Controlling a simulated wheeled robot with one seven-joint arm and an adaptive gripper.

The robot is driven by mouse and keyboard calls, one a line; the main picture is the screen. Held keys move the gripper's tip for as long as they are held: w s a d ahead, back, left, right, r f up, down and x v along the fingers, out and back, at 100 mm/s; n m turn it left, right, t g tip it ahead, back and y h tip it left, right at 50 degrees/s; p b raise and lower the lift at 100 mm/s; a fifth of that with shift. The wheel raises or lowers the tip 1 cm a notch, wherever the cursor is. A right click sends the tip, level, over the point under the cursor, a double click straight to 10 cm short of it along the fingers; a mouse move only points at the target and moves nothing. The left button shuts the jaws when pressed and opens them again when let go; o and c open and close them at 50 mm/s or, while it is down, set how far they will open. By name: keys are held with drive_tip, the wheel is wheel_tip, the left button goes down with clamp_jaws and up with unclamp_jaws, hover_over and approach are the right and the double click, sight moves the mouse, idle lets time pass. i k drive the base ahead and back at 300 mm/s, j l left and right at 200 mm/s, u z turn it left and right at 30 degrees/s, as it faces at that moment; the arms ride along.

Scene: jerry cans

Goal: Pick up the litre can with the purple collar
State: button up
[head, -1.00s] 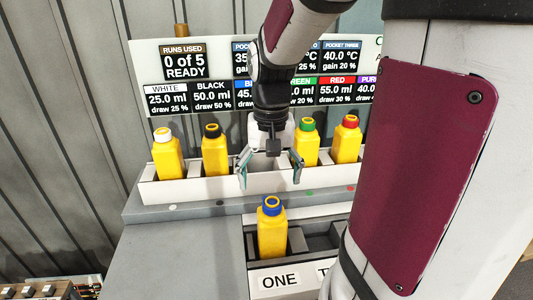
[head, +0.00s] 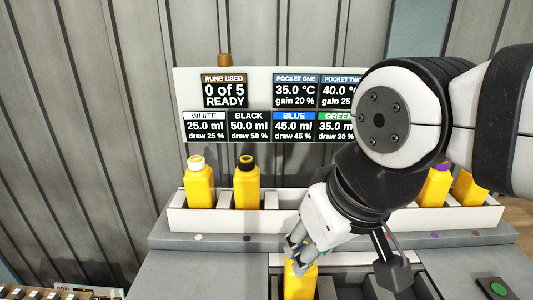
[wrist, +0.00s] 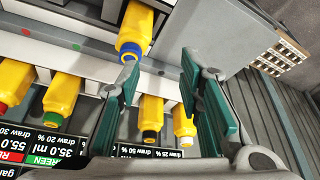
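The yellow can with the purple collar (head: 435,190) stands upright in the right part of the white rack in the head view, partly behind my arm. It is not in the wrist view. My gripper (head: 297,248) is low in front of the rack, well left of that can, by the top of another yellow can (head: 299,285). In the wrist view my gripper (wrist: 160,60) is open, with nothing between its fingers. The blue-collared can (wrist: 138,25) shows there beside the left finger's tip; contact cannot be told.
White-collared (head: 199,187) and black-collared (head: 246,186) cans stand at the rack's (head: 280,222) left. Green-collared (wrist: 62,92) and red-collared (wrist: 12,82) cans show in the wrist view. Another yellow can (head: 468,190) stands far right, its collar hidden. A green button (head: 499,289) is at front right.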

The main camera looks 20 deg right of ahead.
sight(434, 192)
drive_tip(key=l+z, duration=0.1)
drive_tip(key=z, duration=1.2)
